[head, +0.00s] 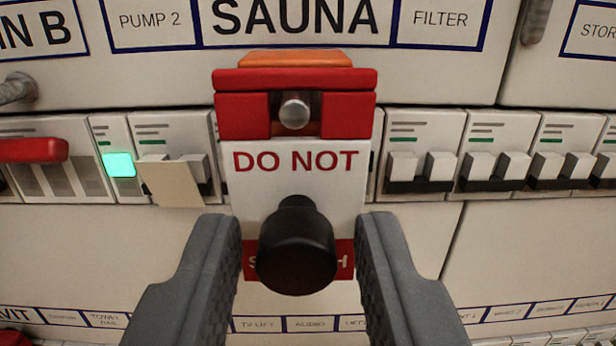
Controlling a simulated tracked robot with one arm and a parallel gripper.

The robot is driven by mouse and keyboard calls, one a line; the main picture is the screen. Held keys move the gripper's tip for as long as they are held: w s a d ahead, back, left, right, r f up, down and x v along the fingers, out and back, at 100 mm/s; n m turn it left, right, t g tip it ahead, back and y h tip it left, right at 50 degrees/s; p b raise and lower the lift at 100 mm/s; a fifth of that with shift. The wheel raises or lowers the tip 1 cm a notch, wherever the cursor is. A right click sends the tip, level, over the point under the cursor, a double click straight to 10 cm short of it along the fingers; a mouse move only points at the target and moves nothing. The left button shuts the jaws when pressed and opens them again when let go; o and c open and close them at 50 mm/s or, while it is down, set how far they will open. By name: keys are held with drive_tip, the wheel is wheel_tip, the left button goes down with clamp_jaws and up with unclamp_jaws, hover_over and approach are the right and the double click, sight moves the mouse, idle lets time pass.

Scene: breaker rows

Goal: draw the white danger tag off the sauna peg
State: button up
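The white danger tag (295,185) hangs upright under the SAUNA label (296,18), with red "DO NOT" lettering and a red band at its bottom. A red block (240,117) with an orange piece behind it sits at its top, and a silver peg end (294,113) shows in the block's opening. A black round knob (297,250) stands in front of the tag's lower part and hides some lettering. My gripper (297,235) is open, its grey fingers either side of the knob and the tag's lower part, with gaps visible on both sides.
Breaker rows with white switches (420,168) run left and right of the tag. A green lit indicator (120,165), a beige plate (172,184) and a red bar (34,150) are at left. Bare panel (540,250) lies below the row at right.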

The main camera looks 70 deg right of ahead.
drive_tip(key=shift+c, duration=0.3)
clamp_jaws()
drive_tip(key=shift+r+p, duration=0.15)
drive_tip(key=shift+p, duration=0.25)
drive_tip(key=shift+a, duration=0.2)
drive_tip(key=p+v, duration=0.1)
drive_tip(key=v, duration=0.9)
idle(1.1)
drive_tip(key=shift+s+r, duration=0.1)
